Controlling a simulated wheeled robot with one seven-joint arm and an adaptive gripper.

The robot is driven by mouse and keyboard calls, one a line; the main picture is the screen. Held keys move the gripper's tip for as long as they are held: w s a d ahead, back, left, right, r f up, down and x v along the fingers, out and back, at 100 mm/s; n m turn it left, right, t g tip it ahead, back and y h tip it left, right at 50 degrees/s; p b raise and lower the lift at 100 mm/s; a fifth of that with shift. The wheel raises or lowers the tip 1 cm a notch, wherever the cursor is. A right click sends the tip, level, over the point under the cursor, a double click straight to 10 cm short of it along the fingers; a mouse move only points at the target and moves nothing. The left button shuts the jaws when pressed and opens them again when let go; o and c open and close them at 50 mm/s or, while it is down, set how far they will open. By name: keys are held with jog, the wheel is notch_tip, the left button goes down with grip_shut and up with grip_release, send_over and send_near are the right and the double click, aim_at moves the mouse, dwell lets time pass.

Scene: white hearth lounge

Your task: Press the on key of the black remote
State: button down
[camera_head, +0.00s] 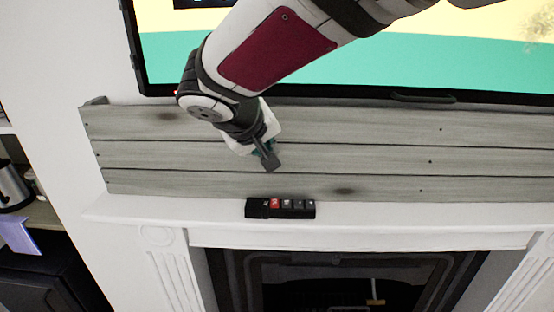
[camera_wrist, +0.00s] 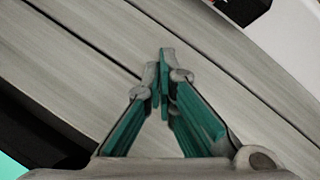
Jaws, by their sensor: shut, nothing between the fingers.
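The black remote (camera_head: 257,208) lies on the front of the white mantel ledge, just in front of the grey planks. It has a row of keys along its top; one key (camera_head: 275,203) is red and the others are dark with pale marks too small to read. My gripper (camera_head: 271,165) is shut and empty, above the planks and behind the remote, apart from it. In the wrist view my gripper (camera_wrist: 164,55) points at the planks with its fingertips together. A small part of the remote, with a bit of red (camera_wrist: 262,3), shows at the top edge there.
Grey wooden planks (camera_head: 380,158) cover the mantel top behind the white ledge (camera_head: 420,212). A large screen (camera_head: 440,60) stands behind, close to my arm. A dark fireplace (camera_head: 330,280) is below. Shelves with a metal kettle (camera_head: 12,186) are at the left. The planks right of my gripper are clear.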

jog(key=b, duration=0.4)
send_over(271, 201)
notch_tip(271, 201, down, 7)
jog(key=shift+r, duration=0.1)
jog(key=shift+f+b, duration=0.7)
jog(key=shift+f, duration=0.3)
jog(key=shift+f+b, duration=0.75)
jog(key=shift+b, duration=0.3)
dwell(1.3)
dwell(0.3)
jog(key=shift+r+p, duration=0.35)
jog(key=shift+r, duration=0.45)
jog(key=shift+s+r+p, duration=0.1)
jog(key=shift+r+p, duration=1.3)
jog(key=shift+r, duration=1.15)
